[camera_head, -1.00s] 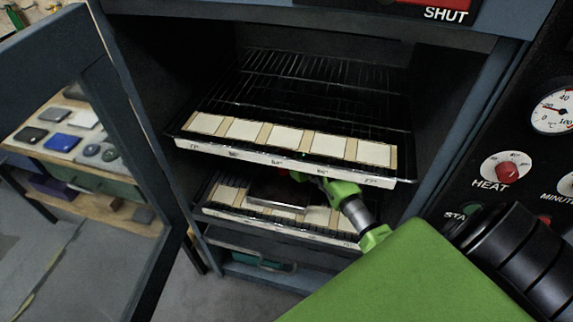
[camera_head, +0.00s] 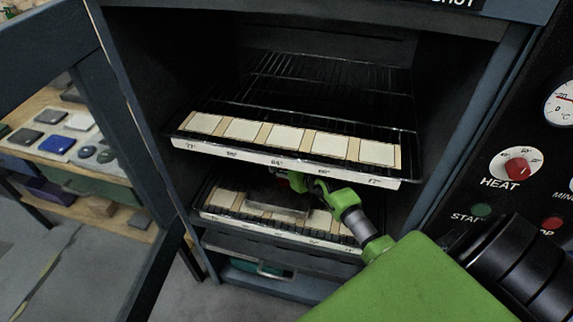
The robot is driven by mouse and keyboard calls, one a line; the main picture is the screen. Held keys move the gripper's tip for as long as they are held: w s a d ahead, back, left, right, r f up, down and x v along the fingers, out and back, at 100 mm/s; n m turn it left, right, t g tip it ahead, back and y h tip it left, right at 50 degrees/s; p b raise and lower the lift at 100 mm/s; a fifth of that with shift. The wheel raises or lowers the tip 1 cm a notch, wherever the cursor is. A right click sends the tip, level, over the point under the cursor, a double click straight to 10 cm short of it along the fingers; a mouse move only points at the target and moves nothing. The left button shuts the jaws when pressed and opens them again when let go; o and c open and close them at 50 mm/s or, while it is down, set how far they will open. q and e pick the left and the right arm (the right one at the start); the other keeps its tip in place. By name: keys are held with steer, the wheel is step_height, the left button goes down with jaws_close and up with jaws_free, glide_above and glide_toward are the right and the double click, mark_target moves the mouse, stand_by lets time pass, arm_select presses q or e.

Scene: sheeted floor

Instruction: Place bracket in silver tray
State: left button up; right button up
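A silver tray (camera_head: 276,212) lies on the lower rack of the open oven-like cabinet, partly in shadow under the upper rack. My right arm, green, reaches in from the lower right. Its gripper (camera_head: 284,182) is at the tray's back right, just below the upper rack's front edge. The fingers are small, dark and partly hidden, so whether they are open or hold anything is unclear. I cannot make out a bracket. My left gripper is not in view.
The upper rack (camera_head: 290,162) with a labelled white front strip hangs closely above my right gripper. The open door (camera_head: 150,150) stands at left. A control panel (camera_head: 505,190) with a red knob is at right. A shelf with several small items (camera_head: 62,140) shows behind the door.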

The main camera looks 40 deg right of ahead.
steer(key=shift+r, duration=0.15)
steer(key=v, duration=0.7)
steer(key=shift+s, duration=0.25)
steer(key=shift+a, duration=0.1)
